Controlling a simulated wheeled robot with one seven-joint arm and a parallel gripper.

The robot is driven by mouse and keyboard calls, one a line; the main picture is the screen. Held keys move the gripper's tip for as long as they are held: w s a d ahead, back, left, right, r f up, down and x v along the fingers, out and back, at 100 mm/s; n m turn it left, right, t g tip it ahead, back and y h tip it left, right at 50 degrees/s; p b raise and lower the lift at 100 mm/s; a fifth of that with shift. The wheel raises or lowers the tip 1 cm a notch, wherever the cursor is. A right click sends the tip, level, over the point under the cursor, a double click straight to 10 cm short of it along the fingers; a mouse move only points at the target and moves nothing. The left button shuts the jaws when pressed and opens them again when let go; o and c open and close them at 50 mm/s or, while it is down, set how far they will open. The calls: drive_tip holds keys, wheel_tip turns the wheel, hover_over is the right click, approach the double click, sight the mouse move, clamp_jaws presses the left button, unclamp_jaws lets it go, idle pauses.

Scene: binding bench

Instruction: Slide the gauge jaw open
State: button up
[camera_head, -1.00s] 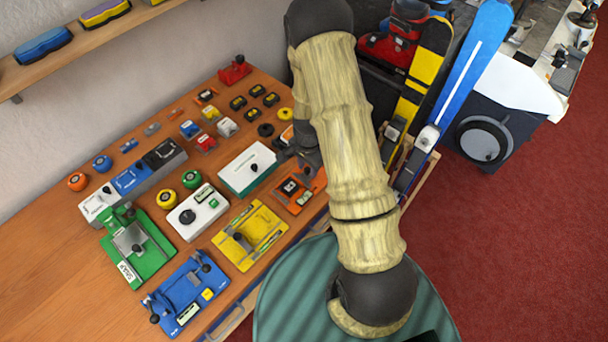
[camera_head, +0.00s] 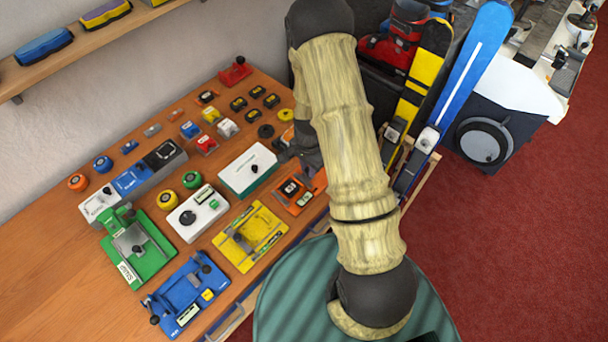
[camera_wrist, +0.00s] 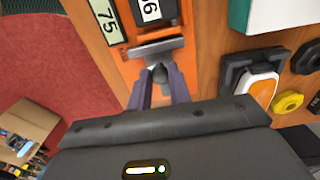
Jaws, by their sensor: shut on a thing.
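The gauge is an orange plate (camera_head: 310,194) at the right end of the bench, partly hidden by my arm in the head view. In the wrist view its orange plate (camera_wrist: 127,66) carries a label reading 75 and a dark block with a second number. A grey metal jaw (camera_wrist: 155,48) lies across the plate below these. A small dark knob (camera_wrist: 160,71) stands at the jaw's near side. My gripper (camera_wrist: 160,80) has its two fingers closed on this knob, one on each side. In the head view my gripper is mostly hidden behind my arm.
A white box with a green base (camera_head: 247,170) stands close to the left of the gauge, and a yellow plate tool (camera_head: 250,236) lies nearer. Skis (camera_head: 465,75) lean at the right.

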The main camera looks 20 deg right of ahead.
drive_tip(key=shift+w+d, duration=0.4)
drive_tip(key=shift+d, duration=0.35)
drive_tip(key=shift+w+d, duration=0.4)
drive_tip(key=shift+d, duration=0.3)
drive_tip(key=o, duration=0.4)
drive_tip(key=shift+o, duration=0.2)
wheel_tip(320, 180, up, 6)
drive_tip(key=p, duration=0.4)
drive_tip(key=shift+r, duration=0.1)
drive_tip(key=shift+r+p, duration=1.5)
drive_tip(key=shift+r, duration=0.4)
